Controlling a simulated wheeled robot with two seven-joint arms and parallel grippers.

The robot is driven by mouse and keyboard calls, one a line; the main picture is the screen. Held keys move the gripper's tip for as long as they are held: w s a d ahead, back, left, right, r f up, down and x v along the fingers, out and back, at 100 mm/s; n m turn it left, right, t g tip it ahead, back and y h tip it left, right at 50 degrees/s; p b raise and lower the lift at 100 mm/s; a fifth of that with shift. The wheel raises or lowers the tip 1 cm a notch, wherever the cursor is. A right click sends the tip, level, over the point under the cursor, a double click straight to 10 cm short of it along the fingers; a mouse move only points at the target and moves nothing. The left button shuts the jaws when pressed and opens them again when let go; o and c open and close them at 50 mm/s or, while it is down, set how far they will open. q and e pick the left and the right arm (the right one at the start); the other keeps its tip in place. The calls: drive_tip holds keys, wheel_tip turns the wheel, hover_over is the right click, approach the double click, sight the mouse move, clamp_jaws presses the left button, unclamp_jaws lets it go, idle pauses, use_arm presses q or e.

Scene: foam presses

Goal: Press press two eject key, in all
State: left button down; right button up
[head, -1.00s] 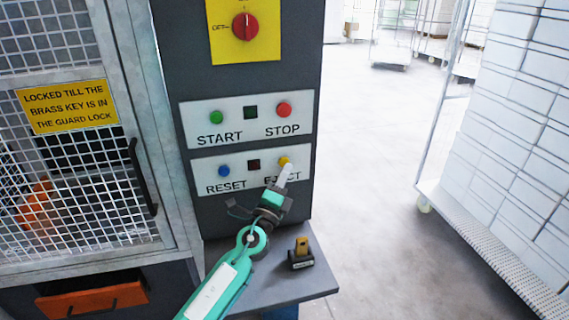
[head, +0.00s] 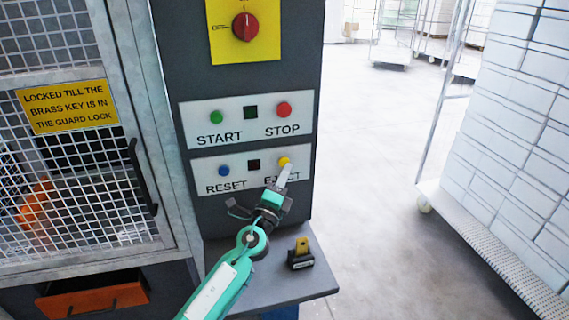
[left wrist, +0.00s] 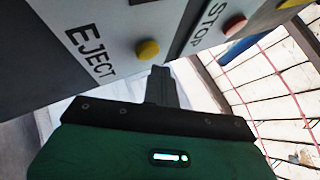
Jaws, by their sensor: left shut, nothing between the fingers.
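The yellow eject key (head: 284,161) sits at the right end of the lower white panel (head: 197,164), above the partly covered word EJECT. It also shows in the left wrist view (left wrist: 147,50). My left gripper (head: 286,170) is shut and empty, its tip just below the eject key in the head view. In the left wrist view the shut fingers (left wrist: 162,84) appear to the right of the key and below it, with the key's face uncovered. I cannot tell contact from the head view. My right gripper is not in view.
Above are START (head: 217,117), STOP (head: 284,110) and a red rotary switch (head: 245,27). A shelf (head: 262,290) below holds a black block with a brass piece (head: 301,254). Open floor lies right.

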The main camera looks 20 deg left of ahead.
use_arm(q)
drive_tip(key=shift+w+a, duration=0.1)
drive_tip(key=shift+w, duration=0.05)
drive_tip(key=shift+w+a, duration=0.15)
drive_tip(key=shift+w, duration=0.1)
drive_tip(key=shift+w+a+b, duration=0.25)
drive_tip(key=shift+w+b, duration=0.05)
drive_tip(key=shift+b, duration=0.15)
idle(0.8)
drive_tip(key=shift+s+d, duration=0.45)
drive_tip(key=shift+s, duration=0.25)
drive_tip(key=shift+d, duration=0.1)
drive_tip(key=shift+s+d+p, duration=0.25)
drive_tip(key=shift+s+d, duration=0.45)
drive_tip(key=shift+s, duration=0.35)
drive_tip(key=shift+s+d+p, duration=0.25)
drive_tip(key=shift+s+d, duration=0.4)
drive_tip(key=shift+s, duration=0.35)
